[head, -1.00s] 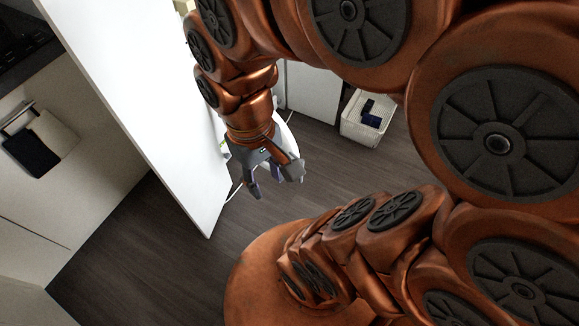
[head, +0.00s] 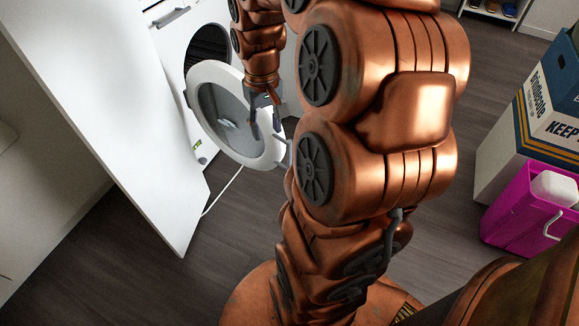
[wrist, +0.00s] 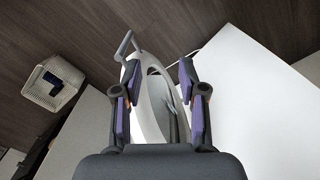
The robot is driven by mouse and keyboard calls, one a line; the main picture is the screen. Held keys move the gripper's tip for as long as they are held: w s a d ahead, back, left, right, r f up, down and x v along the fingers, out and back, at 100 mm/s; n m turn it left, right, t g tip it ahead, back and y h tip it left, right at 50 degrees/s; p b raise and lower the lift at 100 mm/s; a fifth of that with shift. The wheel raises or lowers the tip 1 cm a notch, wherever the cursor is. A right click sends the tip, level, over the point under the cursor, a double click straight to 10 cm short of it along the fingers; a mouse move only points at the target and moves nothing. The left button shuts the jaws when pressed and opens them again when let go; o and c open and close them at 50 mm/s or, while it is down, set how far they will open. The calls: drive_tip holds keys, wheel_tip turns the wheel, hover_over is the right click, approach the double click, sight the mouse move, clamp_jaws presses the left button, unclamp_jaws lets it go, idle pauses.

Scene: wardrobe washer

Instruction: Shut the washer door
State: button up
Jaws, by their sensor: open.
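The white washer (head: 172,45) stands behind a tall white panel in the head view. Its round door (head: 205,75) is swung open, away from the dark drum opening (head: 207,48). The door has a white ring and a glass middle. My gripper (head: 264,128) is at the right part of the door in the head view, in front of the ring. In the wrist view the door (wrist: 150,129) shows edge-on between the open fingers of my gripper (wrist: 160,95). I cannot tell if a finger touches it. A grey handle (wrist: 125,45) sticks out from the door's rim.
A tall white panel (head: 110,110) stands left of the door. A magenta bin (head: 520,212) and a box (head: 552,100) are at the right. A white basket (wrist: 50,82) stands on the floor in the wrist view. Dark wooden floor (head: 235,235) is free in front.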

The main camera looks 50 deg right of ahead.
drive_tip(key=m+b, duration=0.2)
drive_tip(key=b, duration=0.4)
hover_over(290, 152)
drive_tip(key=f, duration=1)
drive_tip(key=shift+w+d+f, duration=0.1)
drive_tip(key=shift+w+d, duration=0.15)
wheel_tip(290, 152, down, 7)
drive_tip(key=b, duration=0.2)
drive_tip(key=shift+f+b, duration=0.2)
drive_tip(key=shift+b, duration=0.1)
drive_tip(key=shift+n, duration=0.3)
clamp_jaws()
